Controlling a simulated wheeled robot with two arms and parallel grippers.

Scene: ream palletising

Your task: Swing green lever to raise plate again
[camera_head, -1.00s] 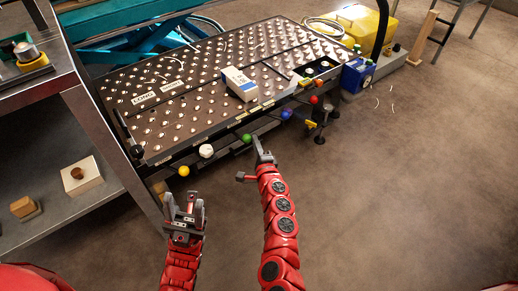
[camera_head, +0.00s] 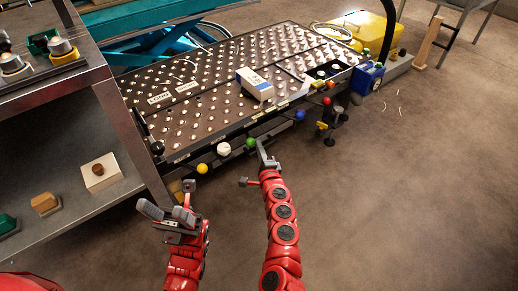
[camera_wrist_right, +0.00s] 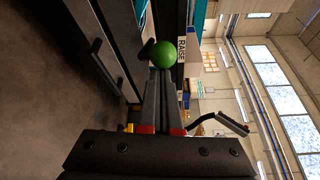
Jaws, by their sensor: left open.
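The green lever knob (camera_head: 251,143) sticks out from the front edge of the dark ball-studded plate (camera_head: 215,100). In the right wrist view the green knob (camera_wrist_right: 163,53) stands just beyond my fingertips, beside a label reading RAISE (camera_wrist_right: 182,49). My right gripper (camera_head: 263,148) is beside the green knob, on its near right side. Its fingers (camera_wrist_right: 161,75) lie close together with nothing seen between them; whether they touch the knob is unclear. My left gripper (camera_head: 168,200) is open and empty, low in front of the shelf unit.
A white and blue ream (camera_head: 254,84) lies on the plate. Other knobs line the front edge: yellow (camera_head: 202,168), white (camera_head: 224,149), blue (camera_head: 300,115) and red (camera_head: 326,101). A metal shelf unit (camera_head: 130,135) stands at the left.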

